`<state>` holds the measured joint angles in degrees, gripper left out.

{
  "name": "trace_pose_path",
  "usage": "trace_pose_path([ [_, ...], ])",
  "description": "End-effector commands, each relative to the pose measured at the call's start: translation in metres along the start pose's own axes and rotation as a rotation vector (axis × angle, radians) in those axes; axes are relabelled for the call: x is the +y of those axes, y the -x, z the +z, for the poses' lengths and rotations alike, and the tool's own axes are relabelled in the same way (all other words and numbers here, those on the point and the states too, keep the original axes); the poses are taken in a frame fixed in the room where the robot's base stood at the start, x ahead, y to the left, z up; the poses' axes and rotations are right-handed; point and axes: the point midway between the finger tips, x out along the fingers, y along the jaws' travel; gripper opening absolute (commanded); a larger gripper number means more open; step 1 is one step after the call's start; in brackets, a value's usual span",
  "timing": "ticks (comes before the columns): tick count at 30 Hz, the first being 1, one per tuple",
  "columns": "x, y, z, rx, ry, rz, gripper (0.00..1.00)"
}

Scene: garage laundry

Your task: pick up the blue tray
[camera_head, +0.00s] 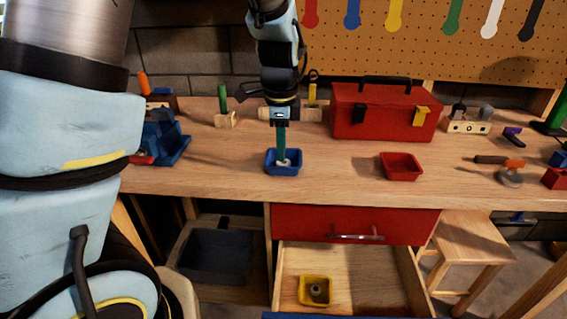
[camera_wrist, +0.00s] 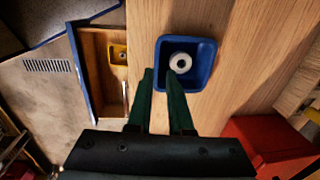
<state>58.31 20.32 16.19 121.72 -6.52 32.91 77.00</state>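The blue tray (camera_head: 284,172) stands on the workbench, with a whitish ring-shaped part (camera_head: 283,163) inside it. In the wrist view the blue tray (camera_wrist: 203,82) is at the upper middle, with the ring (camera_wrist: 181,61) on its floor. My gripper (camera_head: 281,158) points down at the tray from above. In the wrist view its two green fingers (camera_wrist: 160,73) are apart with nothing held.
A red tray (camera_head: 402,167) and a red toolbox (camera_head: 384,112) stand to the right on the bench. Blue bins (camera_head: 170,145) are at the left. Below, a drawer is open with a yellow tray (camera_head: 315,290) inside. Bench between the blue and red trays is clear.

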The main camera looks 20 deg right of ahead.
Motion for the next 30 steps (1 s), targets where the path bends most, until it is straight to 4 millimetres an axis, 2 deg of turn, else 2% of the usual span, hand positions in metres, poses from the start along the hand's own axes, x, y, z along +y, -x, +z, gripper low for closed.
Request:
trace_pose_path([
  [5,0.002,-0.013,0.003,-0.002,0.002,0.002,0.19],
  [12,0.004,-0.046,0.006,-0.001,0.002,0.002,0.19],
  [22,0.003,-0.053,0.006,0.0,0.002,-0.002,0.19],
  [27,0.003,-0.053,0.006,0.0,0.002,-0.002,0.01],
  [30,0.003,-0.053,0.006,0.0,0.002,-0.002,0.0],
])
